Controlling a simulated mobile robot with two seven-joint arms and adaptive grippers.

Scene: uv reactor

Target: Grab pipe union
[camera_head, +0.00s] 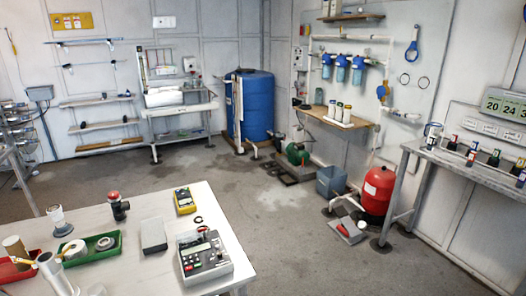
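Neither of my grippers is in view. No part is clearly marked as the pipe union, and I cannot tell which fitting it is. On the white table (150,272) at the lower left, a green tray (88,259) holds a white ring-shaped roll (74,249) and a small grey round part (105,242). A white pipe piece (54,273) stands at the front left, partly cut off by the frame.
A red tray (12,272) with a tan cylinder is at the table's left. A grey block (153,235), yellow meter (184,201) and grey instrument (204,256) lie right. Beyond are a blue tank (256,105), red tank (378,190) and right bench (470,165). The central floor is mostly clear.

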